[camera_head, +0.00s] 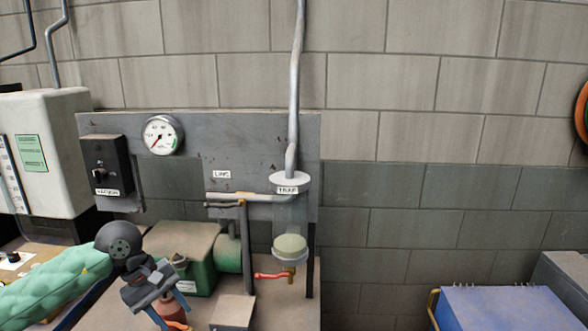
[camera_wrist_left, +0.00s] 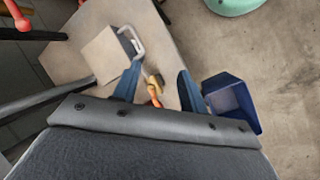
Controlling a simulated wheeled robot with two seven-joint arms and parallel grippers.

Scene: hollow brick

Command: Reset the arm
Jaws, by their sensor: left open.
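My left arm, in a green padded sleeve, comes in from the left in the head view. Its gripper (camera_head: 170,312) is over the bench at the lower left, pointing down, with its blue fingers apart. In the left wrist view the two blue fingers of this gripper (camera_wrist_left: 160,70) stand apart with nothing clamped between them. A small orange and yellow item (camera_wrist_left: 154,88) appears between and beyond the fingers; I cannot tell how far below it is. My right gripper is in neither view.
A bench panel (camera_head: 255,140) carries a gauge (camera_head: 162,135), a black switch box (camera_head: 103,165) and a trap (camera_head: 290,220) with a red-handled valve (camera_head: 275,275). A green pump (camera_head: 228,253) stands behind my gripper. A blue bin (camera_wrist_left: 232,103) is beside the bench. The floor (camera_wrist_left: 285,60) shows bare space.

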